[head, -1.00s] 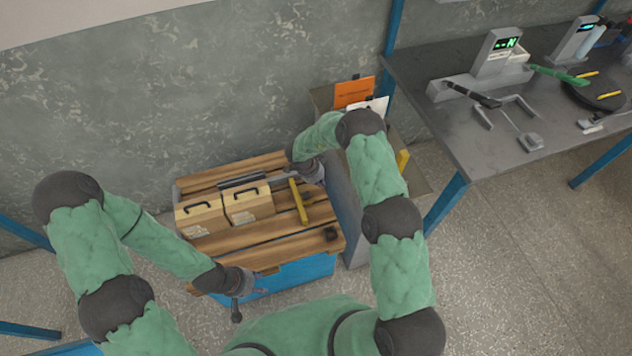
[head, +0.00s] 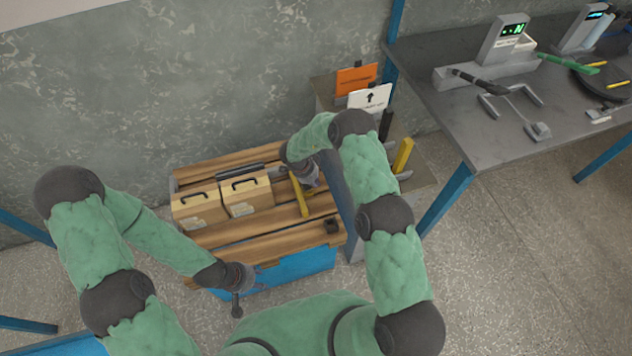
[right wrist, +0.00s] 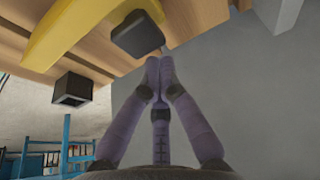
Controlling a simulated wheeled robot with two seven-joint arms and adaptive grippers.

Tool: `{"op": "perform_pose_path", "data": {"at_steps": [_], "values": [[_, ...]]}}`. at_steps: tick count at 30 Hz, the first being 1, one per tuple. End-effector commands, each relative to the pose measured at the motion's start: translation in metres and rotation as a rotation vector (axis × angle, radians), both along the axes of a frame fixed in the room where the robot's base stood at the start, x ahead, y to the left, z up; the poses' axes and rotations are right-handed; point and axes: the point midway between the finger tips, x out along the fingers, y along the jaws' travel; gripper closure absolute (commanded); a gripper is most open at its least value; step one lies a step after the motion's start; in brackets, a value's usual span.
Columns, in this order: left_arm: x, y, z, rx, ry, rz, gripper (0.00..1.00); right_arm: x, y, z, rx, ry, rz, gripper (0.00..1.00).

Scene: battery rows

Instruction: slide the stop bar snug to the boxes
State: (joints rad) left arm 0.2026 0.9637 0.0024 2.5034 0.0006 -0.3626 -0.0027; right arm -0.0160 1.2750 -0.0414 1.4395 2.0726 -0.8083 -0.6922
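The yellow stop bar (head: 300,197) lies across the slatted wooden deck, right of two tan boxes with black handles, the left box (head: 198,207) and the right box (head: 246,196). A gap of bare wood shows between the bar and the right box. My right gripper (head: 309,181) is at the bar's far end. In the right wrist view its fingertips (right wrist: 158,60) are together, close beside a dark block (right wrist: 137,34) at the yellow bar (right wrist: 75,30); contact is unclear. My left gripper (head: 237,302) hangs at the deck's front edge, away from the boxes; its fingers are too small to read.
A small dark hollow block (head: 331,225) sits at the deck's front right corner. A grey stand with an orange card (head: 356,79) and a white arrow card (head: 370,98) is behind my right arm. A grey workbench (head: 450,110) with instruments stands at the right.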

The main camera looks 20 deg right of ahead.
Motion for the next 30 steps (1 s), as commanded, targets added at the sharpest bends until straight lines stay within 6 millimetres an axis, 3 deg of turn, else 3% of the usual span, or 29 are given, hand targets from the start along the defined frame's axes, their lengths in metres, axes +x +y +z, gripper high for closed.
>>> {"op": "perform_pose_path", "data": {"at_steps": [5,13,23,30], "values": [[0.0,0.0,0.003,0.0,0.0,0.0,0.6,0.0,0.009,0.0,0.0,0.001,0.002,1.0],[0.0,0.0,0.013,0.0,0.0,0.0,0.6,-0.001,0.046,0.001,0.0,-0.001,0.0,1.0],[0.0,0.0,0.013,0.0,0.0,0.0,0.6,-0.002,0.044,0.0,0.0,0.0,0.0,1.0],[0.0,0.0,0.029,0.0,0.0,0.0,0.6,-0.014,0.022,0.003,0.001,0.004,0.0,1.0]]}}
